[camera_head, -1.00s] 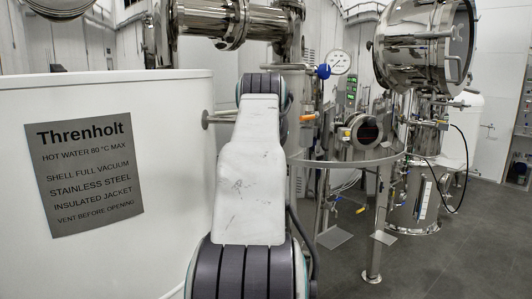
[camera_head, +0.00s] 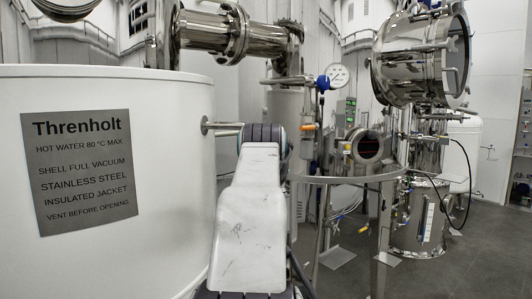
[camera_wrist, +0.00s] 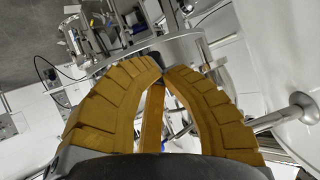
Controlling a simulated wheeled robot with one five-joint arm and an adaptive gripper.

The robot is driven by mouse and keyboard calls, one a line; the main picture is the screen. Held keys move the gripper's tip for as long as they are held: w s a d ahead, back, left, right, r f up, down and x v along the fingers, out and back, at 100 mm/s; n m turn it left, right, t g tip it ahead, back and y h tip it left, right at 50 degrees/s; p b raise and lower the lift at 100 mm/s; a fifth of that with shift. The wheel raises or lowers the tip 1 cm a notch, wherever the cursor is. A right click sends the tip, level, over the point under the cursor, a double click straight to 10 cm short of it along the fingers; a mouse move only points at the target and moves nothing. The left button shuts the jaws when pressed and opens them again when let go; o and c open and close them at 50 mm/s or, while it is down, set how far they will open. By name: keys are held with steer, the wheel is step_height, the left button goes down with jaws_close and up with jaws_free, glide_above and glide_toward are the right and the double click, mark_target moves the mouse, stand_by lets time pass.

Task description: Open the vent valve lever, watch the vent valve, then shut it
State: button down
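A blue round handle (camera_head: 323,82) sits on the pipework beside a white dial gauge (camera_head: 337,76), right of my arm. I cannot tell which of these is the vent valve lever, or whether the valve is open. No contact between the gripper and a lever is visible.
A large white tank (camera_head: 170,180) with a grey Threnholt sign (camera_head: 80,172) fills the left. A steel ring frame (camera_head: 340,180) on legs stands to the right of my arm, with a steel vessel (camera_head: 422,60) above. Grey floor (camera_head: 475,255) is clear at the lower right.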

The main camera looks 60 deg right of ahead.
steer(key=shift+w+d+f+b, duration=0.1)
steer(key=shift+d+f+b, duration=0.3)
steer(key=shift+f+b, duration=0.4)
steer(key=shift+w+d+f+h+b, duration=0.1)
steer(key=shift+d+f+h+b, duration=0.2)
steer(key=shift+h, duration=0.4)
steer(key=shift+b+x, duration=0.8)
steer(key=shift+x, duration=0.4)
steer(key=shift+w+d+f, duration=0.1)
steer(key=shift+d+f, duration=0.2)
steer(key=shift+d, duration=0.05)
